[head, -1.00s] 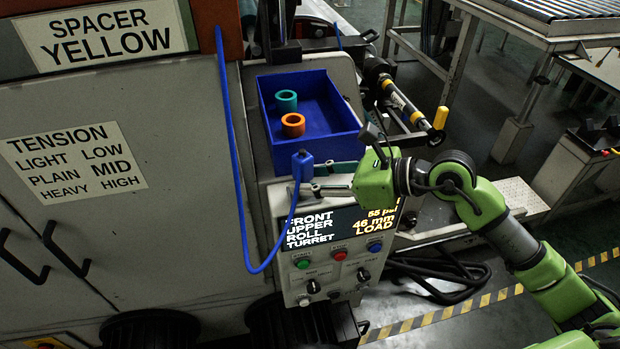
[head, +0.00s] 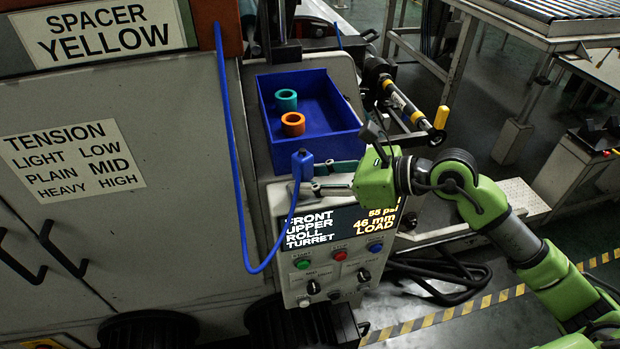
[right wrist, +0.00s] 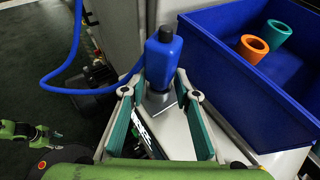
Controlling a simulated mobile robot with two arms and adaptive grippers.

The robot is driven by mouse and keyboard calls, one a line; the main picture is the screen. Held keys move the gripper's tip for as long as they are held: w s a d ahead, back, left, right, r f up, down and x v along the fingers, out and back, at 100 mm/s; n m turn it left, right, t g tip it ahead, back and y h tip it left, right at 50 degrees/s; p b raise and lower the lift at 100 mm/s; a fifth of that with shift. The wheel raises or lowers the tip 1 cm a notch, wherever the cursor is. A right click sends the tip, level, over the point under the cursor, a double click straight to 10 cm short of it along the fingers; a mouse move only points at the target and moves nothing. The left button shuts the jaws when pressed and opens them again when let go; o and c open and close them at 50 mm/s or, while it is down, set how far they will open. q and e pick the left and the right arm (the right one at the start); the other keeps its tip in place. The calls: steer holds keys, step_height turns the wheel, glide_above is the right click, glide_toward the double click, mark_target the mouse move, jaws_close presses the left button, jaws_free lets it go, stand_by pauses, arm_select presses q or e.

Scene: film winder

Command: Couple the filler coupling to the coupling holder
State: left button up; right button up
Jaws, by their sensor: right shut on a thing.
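The filler coupling (head: 303,165) is a blue block with a dark cap and a blue hose; it also shows upright in the right wrist view (right wrist: 162,58). My right gripper (head: 318,178) is shut on it, with the teal-padded fingers on either side of its body in the right wrist view (right wrist: 160,100). The coupling is at the top left edge of the control panel, in front of the blue bin. A grey metal piece shows under the coupling; I cannot tell whether it belongs to the coupling or the holder. I cannot clearly make out the coupling holder.
The blue bin (head: 340,142) stands just behind, holding a teal ring (head: 287,100) and an orange ring (head: 293,124). The blue hose (head: 233,150) hangs in a loop down the machine's front. The control panel (head: 335,245) with buttons is below my right gripper.

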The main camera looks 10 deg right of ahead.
steer(key=shift+f, duration=0.25)
steer(key=o, duration=1.2)
steer(key=v, duration=1.2)
steer(key=shift+s+f, duration=0.1)
